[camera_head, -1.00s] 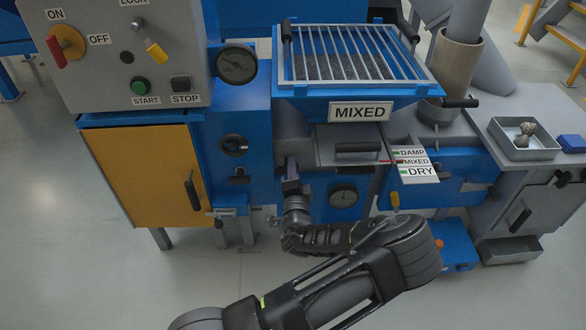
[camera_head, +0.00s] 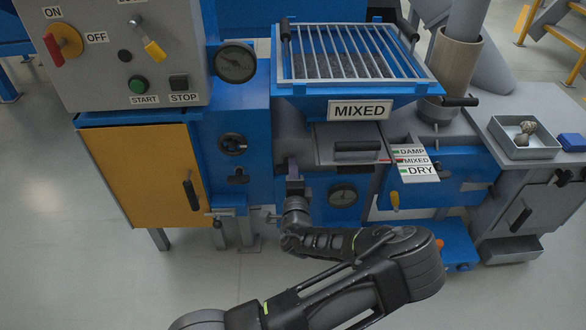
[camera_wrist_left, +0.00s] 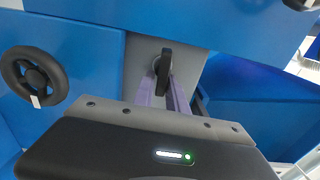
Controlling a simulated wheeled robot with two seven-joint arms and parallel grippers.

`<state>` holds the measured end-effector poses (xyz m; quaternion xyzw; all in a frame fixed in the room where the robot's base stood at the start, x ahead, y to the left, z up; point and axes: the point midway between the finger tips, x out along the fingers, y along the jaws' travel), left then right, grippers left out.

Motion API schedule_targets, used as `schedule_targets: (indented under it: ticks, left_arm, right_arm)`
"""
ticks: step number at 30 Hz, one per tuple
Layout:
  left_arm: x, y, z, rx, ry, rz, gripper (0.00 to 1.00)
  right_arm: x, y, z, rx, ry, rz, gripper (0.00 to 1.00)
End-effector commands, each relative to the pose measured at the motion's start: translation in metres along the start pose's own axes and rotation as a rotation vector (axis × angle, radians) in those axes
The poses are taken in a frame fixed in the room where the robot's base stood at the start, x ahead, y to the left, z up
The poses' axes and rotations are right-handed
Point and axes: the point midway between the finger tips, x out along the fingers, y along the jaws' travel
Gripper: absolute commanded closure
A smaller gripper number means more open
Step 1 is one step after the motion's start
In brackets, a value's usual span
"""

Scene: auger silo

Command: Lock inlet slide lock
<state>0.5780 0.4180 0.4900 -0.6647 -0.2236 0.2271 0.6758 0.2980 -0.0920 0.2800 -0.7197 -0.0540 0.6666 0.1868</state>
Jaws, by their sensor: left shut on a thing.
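My left gripper (camera_head: 293,172) is at the grey front under the hopper, left of the slide's black bar handle (camera_head: 353,146). In the left wrist view, its purple-grey fingers (camera_wrist_left: 164,92) are closed on a small black lever (camera_wrist_left: 164,65), which I take to be the inlet slide lock. The lever stands nearly upright in that view, against a grey plate (camera_wrist_left: 137,65); the fingers cover its lower part. In the head view the gripper hides the lever, so its lock position is unclear there. My right gripper is not in view.
The hopper (camera_head: 350,55) with a grate and a MIXED sign (camera_head: 358,109) is above. A black handwheel (camera_wrist_left: 34,76) is left of the fingers in the wrist view. A DAMP/MIXED/DRY plate (camera_head: 413,162) and a grey tray (camera_head: 525,150) lie to the right. A control box (camera_head: 130,60) stands left.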

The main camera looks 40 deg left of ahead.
Motion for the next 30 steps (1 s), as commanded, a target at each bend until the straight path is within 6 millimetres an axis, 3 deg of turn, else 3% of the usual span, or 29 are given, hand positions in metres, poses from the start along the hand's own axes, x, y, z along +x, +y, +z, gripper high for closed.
schedule_targets:
  ticks: [2,3,9,20,30]
  left_arm:
    - [-0.001,0.003,0.003,0.002,-0.007,0.007,1.00]
    - [-0.001,0.003,0.003,0.002,-0.007,0.007,0.82]
    - [-0.001,0.002,0.002,0.001,-0.005,0.004,0.67]
    - [-0.007,0.000,0.001,-0.001,-0.003,0.002,0.67]
    - [-0.059,-0.001,0.001,0.001,-0.003,0.004,0.67]
  right_arm:
    - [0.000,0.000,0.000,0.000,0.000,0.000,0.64]
    - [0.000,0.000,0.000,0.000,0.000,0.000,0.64]
    - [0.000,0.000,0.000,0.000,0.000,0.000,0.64]
    - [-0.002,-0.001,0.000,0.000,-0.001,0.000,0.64]
    - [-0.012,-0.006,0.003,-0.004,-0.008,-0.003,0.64]
